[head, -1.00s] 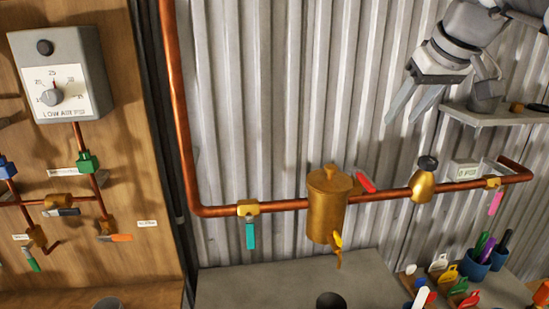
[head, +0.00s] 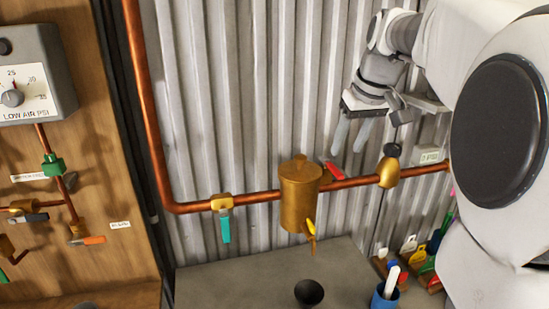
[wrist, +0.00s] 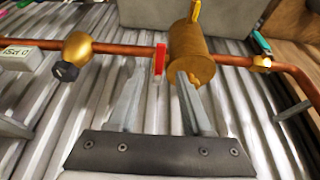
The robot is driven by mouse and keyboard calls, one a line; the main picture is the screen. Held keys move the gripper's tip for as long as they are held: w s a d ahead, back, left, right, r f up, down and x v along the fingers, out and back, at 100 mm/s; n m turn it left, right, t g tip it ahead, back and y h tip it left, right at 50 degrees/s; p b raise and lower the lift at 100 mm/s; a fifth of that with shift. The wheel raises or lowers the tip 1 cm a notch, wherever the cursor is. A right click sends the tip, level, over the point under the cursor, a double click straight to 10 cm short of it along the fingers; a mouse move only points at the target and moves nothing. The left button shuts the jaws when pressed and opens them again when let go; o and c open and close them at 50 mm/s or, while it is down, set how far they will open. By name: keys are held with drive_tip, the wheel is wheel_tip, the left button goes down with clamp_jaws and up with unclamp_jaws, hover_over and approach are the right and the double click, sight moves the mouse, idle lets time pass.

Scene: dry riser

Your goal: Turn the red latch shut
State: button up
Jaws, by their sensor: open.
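The red latch (head: 333,171) is a short red handle at the copper pipe (head: 352,182), just right of the brass canister (head: 299,195). In the head view it slants; in the wrist view the latch (wrist: 159,59) lies across the pipe. My gripper (head: 349,146) is open and empty, above and slightly right of the latch. In the wrist view my gripper (wrist: 160,74) has the latch between its fingertips in the picture, and the right finger overlaps the canister. I cannot tell any contact.
A yellow lever (head: 311,228) hangs below the canister and a teal lever (head: 225,229) hangs left of it. A gold bulb fitting (head: 388,172) is on the pipe to the right. A dark bowl (head: 309,291) stands on the grey bench (head: 250,280) below. Corrugated wall lies behind.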

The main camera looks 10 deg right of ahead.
sight(337, 171)
drive_tip(key=x, duration=0.7)
clamp_jaws()
drive_tip(key=shift+r, duration=0.1)
idle(1.2)
